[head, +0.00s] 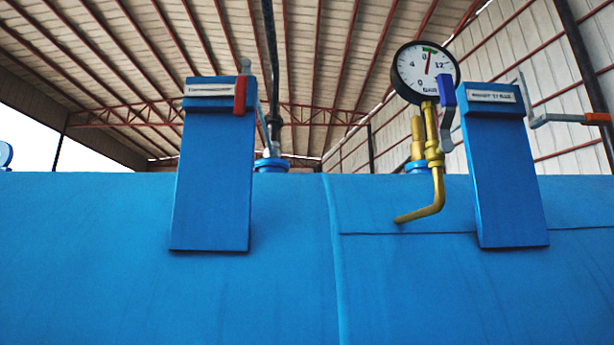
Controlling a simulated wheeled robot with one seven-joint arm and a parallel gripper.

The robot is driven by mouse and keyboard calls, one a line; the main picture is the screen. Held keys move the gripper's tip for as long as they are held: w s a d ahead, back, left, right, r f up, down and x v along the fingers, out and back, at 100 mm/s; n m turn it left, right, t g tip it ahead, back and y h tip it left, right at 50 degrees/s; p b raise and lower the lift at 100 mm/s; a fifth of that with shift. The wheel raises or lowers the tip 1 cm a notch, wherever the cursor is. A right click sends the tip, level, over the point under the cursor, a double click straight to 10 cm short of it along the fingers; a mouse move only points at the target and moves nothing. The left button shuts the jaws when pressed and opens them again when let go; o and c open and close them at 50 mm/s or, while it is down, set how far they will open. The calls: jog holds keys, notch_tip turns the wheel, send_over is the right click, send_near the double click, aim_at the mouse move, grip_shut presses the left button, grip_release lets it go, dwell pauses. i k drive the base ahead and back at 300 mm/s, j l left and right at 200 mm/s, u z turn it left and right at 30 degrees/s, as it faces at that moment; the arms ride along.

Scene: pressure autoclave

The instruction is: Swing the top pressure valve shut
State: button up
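The blue autoclave body (280,270) fills the lower part of the head view. Several lever handles show above it, and I cannot tell which one is the top pressure valve. A blue handle (447,91) with a grey lever (446,130) stands near upright beside the pressure gauge (425,72). An orange-red handle (597,118) on a grey lever points right, near level, at the right edge. My gripper is not in view.
The right blue bracket (505,180) stands beside the brass gauge pipe (437,180). A brass fitting (417,140) is behind the pipe. A dark vertical pipe (272,75) rises from a blue flange (270,164). The curved tank top between the brackets is mostly bare.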

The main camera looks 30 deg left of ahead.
aim_at(240, 86)
jog(key=u, duration=1.6)
